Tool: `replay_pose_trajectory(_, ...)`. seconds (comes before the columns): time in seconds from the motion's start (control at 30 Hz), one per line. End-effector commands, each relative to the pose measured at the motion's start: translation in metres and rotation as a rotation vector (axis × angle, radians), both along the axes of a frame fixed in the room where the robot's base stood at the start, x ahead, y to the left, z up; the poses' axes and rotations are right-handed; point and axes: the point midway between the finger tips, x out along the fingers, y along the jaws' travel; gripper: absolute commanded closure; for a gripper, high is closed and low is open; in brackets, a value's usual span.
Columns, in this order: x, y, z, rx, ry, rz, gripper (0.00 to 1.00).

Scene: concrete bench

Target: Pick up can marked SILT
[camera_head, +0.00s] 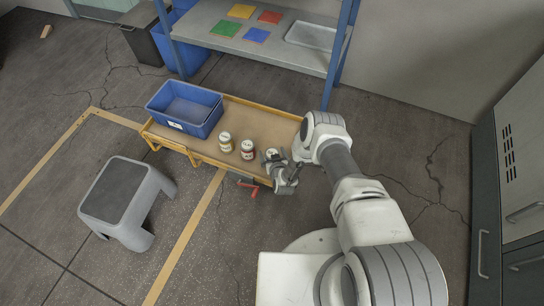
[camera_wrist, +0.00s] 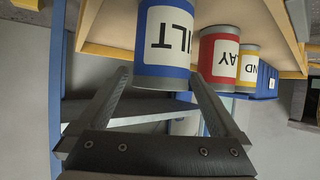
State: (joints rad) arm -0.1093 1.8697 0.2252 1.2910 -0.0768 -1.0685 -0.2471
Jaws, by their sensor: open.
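The SILT can has a blue body and a white label. In the wrist view the can (camera_wrist: 165,70) appears upside down with "ILT" readable, just beyond my fingertips and roughly centred between them. In the head view the can (camera_head: 271,153) stands at the right of the wooden bench, partly hidden by my gripper (camera_head: 277,166). My gripper is open and empty; in the wrist view both fingers (camera_wrist: 158,78) show apart. I cannot tell whether they touch the can.
A red can (camera_head: 247,150) ending "AY" and a yellow can (camera_head: 226,143) ending "ND" stand left of the SILT can. A blue bin (camera_head: 205,130) sits at the bench's left end. A grey step stool (camera_head: 115,190) stands on the floor. A shelf (camera_head: 225,35) rises behind.

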Motion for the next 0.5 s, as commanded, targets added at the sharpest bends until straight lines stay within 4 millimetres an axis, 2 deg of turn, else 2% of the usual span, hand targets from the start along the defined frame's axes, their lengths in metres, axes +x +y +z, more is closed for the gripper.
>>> replay_pose_trajectory(0.1, -0.0001, 0.0001, -0.0001, 0.0, 0.0, 0.0, 0.0)
replay_pose_trajectory(0.13, 0.0, 0.0001, 0.0, 0.0, 0.0, 0.0, 0.04)
replay_pose_trajectory(0.5, 0.0, 0.0, -0.0001, 0.0, 0.001, 0.0, 0.7)
